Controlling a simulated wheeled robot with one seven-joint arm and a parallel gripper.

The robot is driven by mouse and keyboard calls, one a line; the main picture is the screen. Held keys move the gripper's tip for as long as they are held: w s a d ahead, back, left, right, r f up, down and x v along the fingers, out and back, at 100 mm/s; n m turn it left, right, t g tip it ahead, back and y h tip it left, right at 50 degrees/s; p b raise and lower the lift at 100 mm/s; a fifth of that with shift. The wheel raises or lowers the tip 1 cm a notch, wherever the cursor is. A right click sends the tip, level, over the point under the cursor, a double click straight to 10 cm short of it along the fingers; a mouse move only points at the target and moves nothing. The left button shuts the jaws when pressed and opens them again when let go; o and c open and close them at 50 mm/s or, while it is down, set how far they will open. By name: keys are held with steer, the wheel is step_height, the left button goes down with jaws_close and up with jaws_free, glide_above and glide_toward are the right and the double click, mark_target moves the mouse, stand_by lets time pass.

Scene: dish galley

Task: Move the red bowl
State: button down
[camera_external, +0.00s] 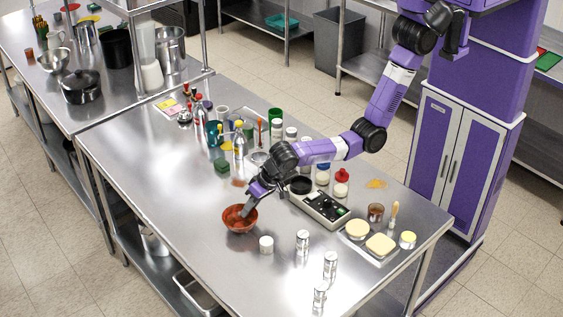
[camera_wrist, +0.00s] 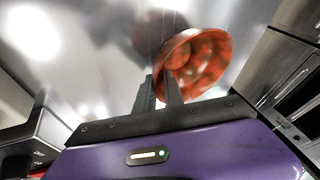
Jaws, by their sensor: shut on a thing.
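The two dark fingers of my gripper (camera_wrist: 160,92) are shut on the bowl's near wall. A reflection of the bowl shows on the steel behind it. I cannot tell whether the bowl touches the table.
A grey device with a dark panel (camera_external: 320,207) stands right of the bowl. A small white jar (camera_external: 266,244) and several shakers (camera_external: 302,242) stand in front. Bottles and cups crowd the table behind my gripper. The table's left front (camera_external: 190,220) is clear.

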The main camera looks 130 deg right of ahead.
steer(key=shift+s+a+f, duration=0.2)
steer(key=shift+f, duration=0.15)
steer(key=c, duration=1.4)
jaws_free()
steer(key=shift+w, duration=0.1)
steer(key=shift+o, duration=0.2)
steer(key=shift+d+r, duration=0.1)
steer(key=shift+r, duration=0.05)
steer(key=shift+r, duration=0.15)
steer(key=b+v, duration=0.1)
steer(key=v, duration=0.6)
steer(key=shift+r, duration=0.2)
